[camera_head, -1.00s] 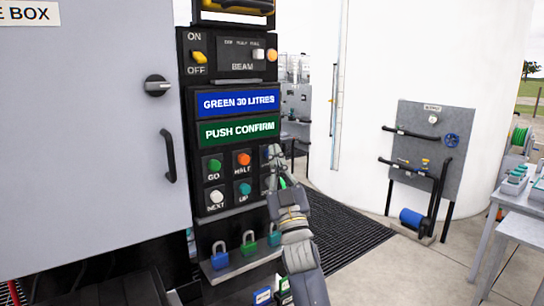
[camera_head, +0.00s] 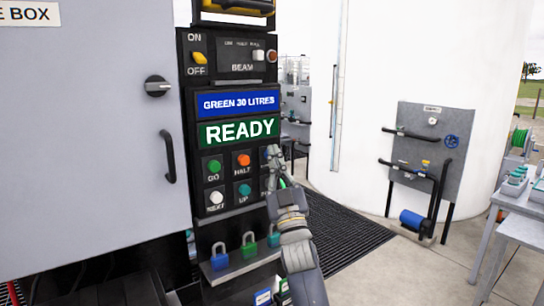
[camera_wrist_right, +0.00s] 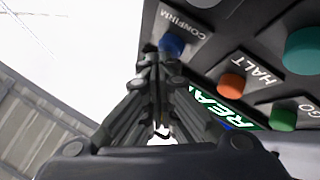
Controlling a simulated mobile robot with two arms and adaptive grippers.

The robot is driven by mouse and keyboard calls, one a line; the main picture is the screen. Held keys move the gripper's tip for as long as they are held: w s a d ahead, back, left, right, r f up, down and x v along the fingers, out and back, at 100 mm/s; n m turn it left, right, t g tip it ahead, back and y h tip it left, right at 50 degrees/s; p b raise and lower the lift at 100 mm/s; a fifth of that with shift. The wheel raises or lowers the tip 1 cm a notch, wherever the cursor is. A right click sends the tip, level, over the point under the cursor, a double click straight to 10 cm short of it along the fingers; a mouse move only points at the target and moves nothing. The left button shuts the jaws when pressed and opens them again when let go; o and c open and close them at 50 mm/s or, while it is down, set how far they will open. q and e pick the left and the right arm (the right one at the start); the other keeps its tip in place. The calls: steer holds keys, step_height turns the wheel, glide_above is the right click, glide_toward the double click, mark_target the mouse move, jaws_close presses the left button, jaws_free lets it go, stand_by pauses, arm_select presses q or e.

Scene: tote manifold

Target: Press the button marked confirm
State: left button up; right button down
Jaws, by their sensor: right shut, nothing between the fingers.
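The confirm button is blue (camera_wrist_right: 172,43), beside the label CONFIRM in the right wrist view. In the head view only a bit of blue (camera_head: 267,153) shows, at the right end of the upper button row. My right gripper (camera_head: 274,155) is shut and empty, with its fingertips at this button. In the right wrist view the fingertips (camera_wrist_right: 152,52) overlap the button's edge; I cannot tell whether they touch it. The green display (camera_head: 239,131) reads READY. The blue display above (camera_head: 238,103) reads GREEN 30 LITRES. My left gripper is not in view.
Nearby buttons are green GO (camera_head: 214,167), orange HALT (camera_head: 243,160), white NEXT (camera_head: 216,198) and teal UP (camera_head: 244,189). A grey cabinet door (camera_head: 90,130) is at the left. Open floor (camera_head: 370,250) lies to the right.

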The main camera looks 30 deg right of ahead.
steer(key=shift+s+d, duration=0.1)
steer(key=shift+s, duration=0.75)
steer(key=shift+p, duration=0.3)
steer(key=s+p, duration=0.1)
steer(key=s, duration=0.4)
steer(key=shift+d, duration=0.15)
steer(key=shift+f, duration=0.15)
